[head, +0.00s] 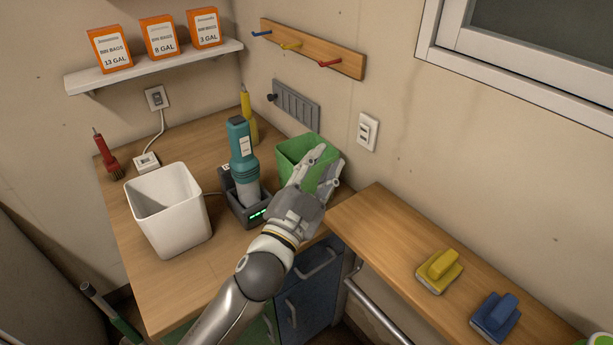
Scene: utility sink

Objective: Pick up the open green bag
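The open green bag (291,152) stands upright at the back right of the wooden counter, against the wall, with its mouth facing up. My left gripper (328,160) is over its front right side, with its fingers pointing away toward the wall. The two fingers look spread apart, with green showing around them. I cannot tell whether they touch the bag. The gripper hides part of the bag's front. My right gripper is not in view.
A teal handheld device (241,155) stands in a dark dock left of the bag, near my arm. A white bin (172,215) stands farther left. A lower wooden ledge (385,225) at right holds yellow and blue scrubbers.

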